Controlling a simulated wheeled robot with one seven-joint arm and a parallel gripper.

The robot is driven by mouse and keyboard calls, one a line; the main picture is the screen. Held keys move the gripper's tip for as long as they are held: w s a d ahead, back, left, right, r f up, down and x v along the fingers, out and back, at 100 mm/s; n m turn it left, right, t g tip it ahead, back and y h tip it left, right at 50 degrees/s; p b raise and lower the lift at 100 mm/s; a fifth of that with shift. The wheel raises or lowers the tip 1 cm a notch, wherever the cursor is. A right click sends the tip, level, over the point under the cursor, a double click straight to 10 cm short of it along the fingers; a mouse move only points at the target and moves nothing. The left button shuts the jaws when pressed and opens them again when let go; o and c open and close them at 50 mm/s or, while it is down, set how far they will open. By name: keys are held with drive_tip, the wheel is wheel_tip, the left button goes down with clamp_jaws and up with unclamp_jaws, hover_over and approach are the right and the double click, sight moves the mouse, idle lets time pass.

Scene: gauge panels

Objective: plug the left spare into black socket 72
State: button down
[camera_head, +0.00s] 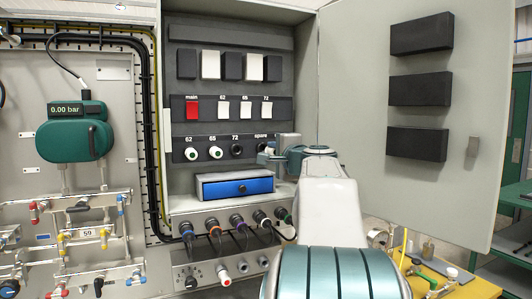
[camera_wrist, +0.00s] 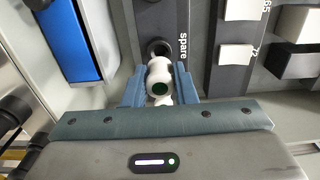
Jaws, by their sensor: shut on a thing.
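The plug in my gripper (camera_wrist: 160,85) is a white spare (camera_wrist: 158,68) with a green end, pinched between the two blue-grey fingers. Just beyond it in the wrist view is a black round socket (camera_wrist: 158,48) beside the word "spare". The plug overlaps this socket's edge; I cannot tell whether they touch. In the head view my gripper (camera_head: 268,156) is at the right end of the socket row, covering the spare positions, and the held plug is not clear there. Black socket 72 (camera_head: 237,151) is to its left, with a dark, empty-looking opening.
White green-ended plugs sit in sockets 62 (camera_head: 191,154) and 65 (camera_head: 216,152). A blue-fronted drawer box (camera_head: 236,187) juts out just below the row. Cable connectors (camera_head: 212,227) line the ledge below. The open cabinet door (camera_head: 365,100) stands to the right.

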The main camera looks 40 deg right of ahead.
drive_tip(key=shift+b+v, duration=0.3)
drive_tip(key=shift+v, duration=0.6)
drive_tip(key=b+v, duration=0.4)
drive_tip(key=v, duration=0.9)
drive_tip(key=shift+w+a, duration=0.1)
drive_tip(key=shift+a, duration=0.05)
drive_tip(key=shift+w+a+b, duration=0.15)
drive_tip(key=shift+a, duration=0.45)
drive_tip(key=shift+w+a+b, duration=0.15)
drive_tip(key=shift+a, duration=0.45)
drive_tip(key=shift+w+a, duration=0.15)
drive_tip(key=shift+a, duration=0.55)
drive_tip(key=shift+w+a, duration=0.15)
drive_tip(key=shift+a, duration=0.5)
